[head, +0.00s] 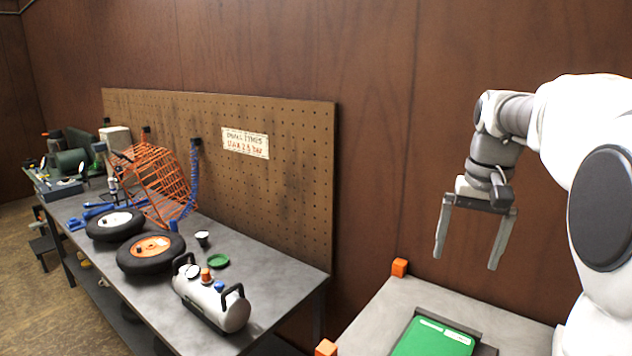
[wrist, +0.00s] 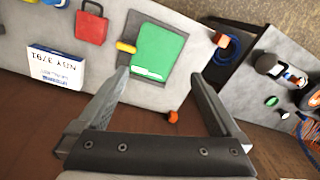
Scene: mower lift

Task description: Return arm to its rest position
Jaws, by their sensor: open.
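My gripper (head: 469,235) hangs at the end of my arm on the right of the head view. Its two fingers point down, wide apart, with nothing between them. It is in the air in front of the wooden wall, above a grey table (head: 378,318). In the wrist view the gripper (wrist: 168,88) also shows open and empty. Beyond its fingers lies the grey table with a green panel (wrist: 158,52), which also shows in the head view (head: 432,340).
A workbench (head: 270,262) on the left holds a silver air tank (head: 212,300), two wheels and an orange wire cage (head: 155,180). A pegboard (head: 290,190) stands behind it. Orange blocks (head: 400,267) mark the grey table's corners. A red padlock-shaped item (wrist: 91,27) and white box (wrist: 55,66) lie there.

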